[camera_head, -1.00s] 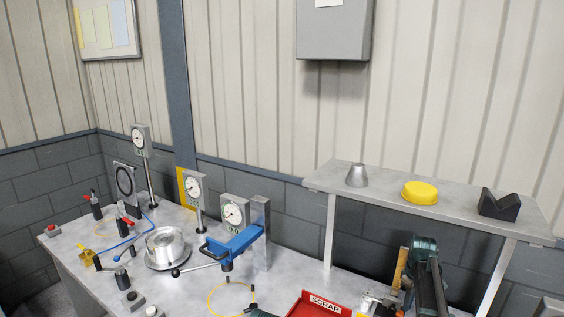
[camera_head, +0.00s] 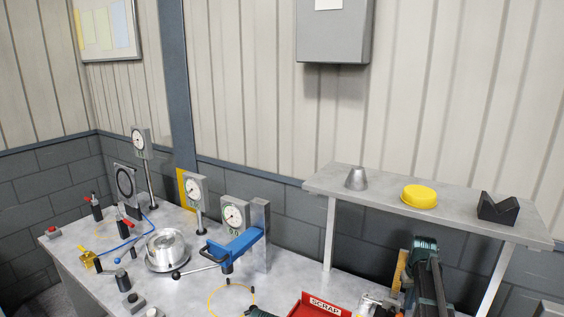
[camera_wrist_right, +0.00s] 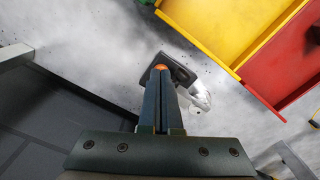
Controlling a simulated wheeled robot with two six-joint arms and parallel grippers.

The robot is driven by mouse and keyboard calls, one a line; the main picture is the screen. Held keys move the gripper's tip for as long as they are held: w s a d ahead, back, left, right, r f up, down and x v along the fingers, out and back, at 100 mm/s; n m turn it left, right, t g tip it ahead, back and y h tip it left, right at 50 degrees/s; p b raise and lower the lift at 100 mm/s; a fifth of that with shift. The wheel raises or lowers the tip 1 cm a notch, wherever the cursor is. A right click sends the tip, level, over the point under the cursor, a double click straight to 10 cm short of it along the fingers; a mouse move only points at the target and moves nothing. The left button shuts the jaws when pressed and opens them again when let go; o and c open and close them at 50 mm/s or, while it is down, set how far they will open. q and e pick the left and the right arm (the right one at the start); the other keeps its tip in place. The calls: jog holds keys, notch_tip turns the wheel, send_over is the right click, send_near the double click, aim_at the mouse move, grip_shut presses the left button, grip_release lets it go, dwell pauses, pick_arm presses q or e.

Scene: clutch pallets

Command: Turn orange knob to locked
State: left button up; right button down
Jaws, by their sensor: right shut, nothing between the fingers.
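The orange knob (camera_wrist_right: 160,67) shows as a small orange patch on a dark base (camera_wrist_right: 178,70) in the right wrist view. My right gripper (camera_wrist_right: 159,77) is shut and empty, with its fingertips right at the knob's near side. The fingers hide part of the knob, and I cannot tell whether they touch it or which position it is in. A shiny metal fitting (camera_wrist_right: 196,97) sits beside it. In the head view my dark green right arm stands at the lower right, and I cannot make out the knob. My left gripper cannot be made out clearly.
A red SCRAP tray (camera_head: 320,304) lies left of my right arm, and a yellow bin (camera_wrist_right: 212,28) shows in the wrist view. A raised shelf (camera_head: 450,215) stands behind. A blue-armed fixture (camera_head: 235,247) and dial gauges stand further left on the bench.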

aim_at(401, 316)
pick_arm(q)
jog(key=shift+f, duration=0.1)
pick_arm(e)
jog(key=shift+f, duration=0.15)
pick_arm(q)
notch_tip(401, 316, down, 7)
jog(key=b, duration=0.7)
pick_arm(e)
notch_tip(401, 316, down, 7)
jog(key=shift+r, duration=0.1)
jog(key=shift+w, duration=0.35)
jog(key=shift+a, duration=0.45)
jog(key=shift+s, duration=0.35)
dwell(0.5)
pick_arm(q)
notch_tip(401, 316, up, 6)
jog(key=p, duration=0.6)
pick_arm(e)
notch_tip(401, 316, up, 6)
